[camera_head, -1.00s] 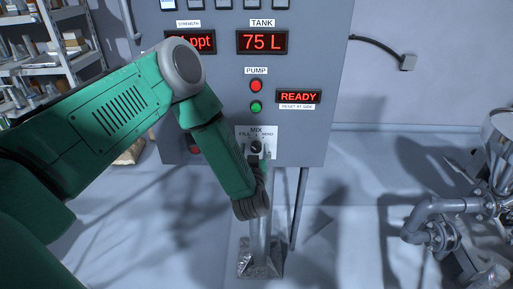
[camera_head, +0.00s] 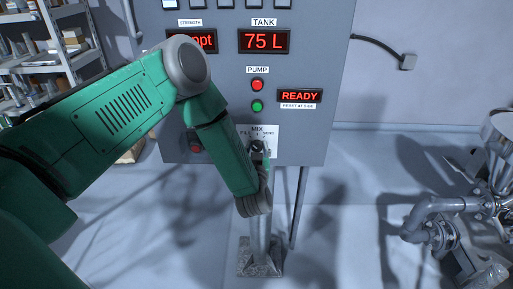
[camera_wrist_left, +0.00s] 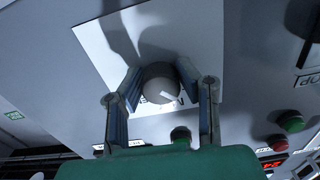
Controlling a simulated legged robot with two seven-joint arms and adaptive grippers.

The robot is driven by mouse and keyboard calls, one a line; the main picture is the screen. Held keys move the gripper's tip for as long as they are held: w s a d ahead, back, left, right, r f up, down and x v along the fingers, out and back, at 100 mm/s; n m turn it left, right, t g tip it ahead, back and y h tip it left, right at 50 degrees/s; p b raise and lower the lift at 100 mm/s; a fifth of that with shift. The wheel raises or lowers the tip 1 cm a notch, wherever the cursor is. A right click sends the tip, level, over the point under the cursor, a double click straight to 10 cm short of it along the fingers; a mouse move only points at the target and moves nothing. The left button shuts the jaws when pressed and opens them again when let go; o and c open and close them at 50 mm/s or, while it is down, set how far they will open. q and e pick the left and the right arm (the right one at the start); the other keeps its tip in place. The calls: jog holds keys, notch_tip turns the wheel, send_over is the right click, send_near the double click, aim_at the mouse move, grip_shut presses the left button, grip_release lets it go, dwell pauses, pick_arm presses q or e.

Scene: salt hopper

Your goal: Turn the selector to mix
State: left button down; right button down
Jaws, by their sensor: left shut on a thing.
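The selector is a dark round knob (camera_head: 257,146) on a white plate (camera_head: 272,136) low on the grey control panel. The plate has MIX at its top, FILL at left and a partly blurred word at right. In the left wrist view the knob (camera_wrist_left: 158,84) has a white pointer line aimed down and right, towards partly hidden lettering. My left gripper (camera_wrist_left: 161,80) is shut on the knob, with one finger on each side. In the head view my left gripper (camera_head: 259,155) is small and partly hidden by its own wrist. My right gripper is not in view.
Above the selector are a green button (camera_head: 257,106), a red button (camera_head: 257,85), a READY display (camera_head: 300,96) and a TANK display (camera_head: 264,41) reading 75 L. Pipework (camera_head: 440,210) stands at right and shelving (camera_head: 50,50) at left. The floor between is mostly clear.

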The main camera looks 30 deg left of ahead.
pick_arm(q)
jog(key=shift+d+r+m, duration=0.1)
jog(key=shift+d+m, duration=0.1)
jog(key=shift+m, duration=0.9)
jog(key=shift+a+m+p, duration=0.2)
jog(key=shift+m+p, duration=0.2)
jog(key=shift+m, duration=2.6)
jog(key=shift+f, duration=0.2)
jog(key=c, duration=1.4)
grip_release()
jog(key=shift+o, duration=1.2)
